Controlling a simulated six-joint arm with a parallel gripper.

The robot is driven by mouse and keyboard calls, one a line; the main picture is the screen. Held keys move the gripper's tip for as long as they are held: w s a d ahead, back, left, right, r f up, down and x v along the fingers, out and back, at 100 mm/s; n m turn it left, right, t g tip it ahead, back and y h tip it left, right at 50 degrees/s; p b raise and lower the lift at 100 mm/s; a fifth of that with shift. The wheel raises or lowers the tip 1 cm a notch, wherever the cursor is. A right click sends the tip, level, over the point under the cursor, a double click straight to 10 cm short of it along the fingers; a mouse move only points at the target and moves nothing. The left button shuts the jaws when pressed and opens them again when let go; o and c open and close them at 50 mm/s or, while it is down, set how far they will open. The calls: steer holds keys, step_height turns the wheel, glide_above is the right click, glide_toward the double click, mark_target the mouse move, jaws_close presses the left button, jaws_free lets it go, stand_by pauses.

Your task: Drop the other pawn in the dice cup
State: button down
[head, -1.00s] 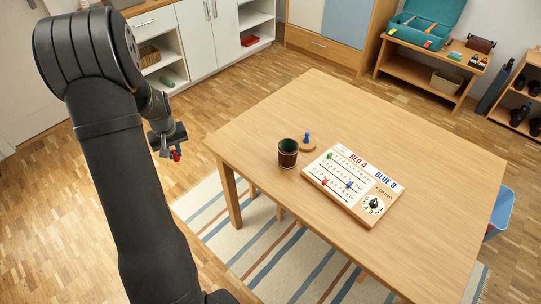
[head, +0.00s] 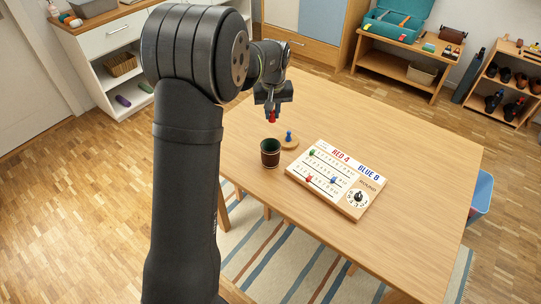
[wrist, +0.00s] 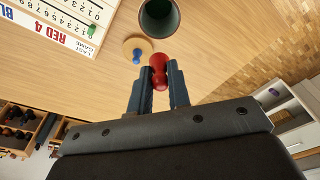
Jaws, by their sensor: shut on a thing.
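My gripper (head: 271,113) is shut on a red pawn (wrist: 159,71) and holds it in the air above the table, behind the dice cup in the head view. The dice cup (head: 270,154) stands upright on the table, dark brown outside and green inside. In the wrist view the cup (wrist: 158,18) lies beyond the pawn with its mouth showing; no contents can be made out. A blue pawn (head: 289,136) stands on a round wooden coaster (head: 292,143) just right of the cup. The blue pawn also shows in the wrist view (wrist: 136,57).
The scoreboard (head: 337,178) lies right of the cup with small red, blue and green pegs and a round dial. The wooden table (head: 400,150) is clear around these things. Shelves (head: 408,65) stand along the far wall.

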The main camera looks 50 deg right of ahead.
mark_target(274, 122)
steer(key=shift+s+d, duration=0.15)
steer(key=shift+s, duration=0.15)
steer(key=shift+f, duration=2.9)
steer(key=c, duration=1.3)
jaws_free()
steer(key=r, duration=0.5)
steer(key=s+a+r, duration=0.1)
steer(key=r, duration=1.1)
steer(key=shift+s+a+r, duration=0.15)
steer(key=shift+s+a, duration=0.1)
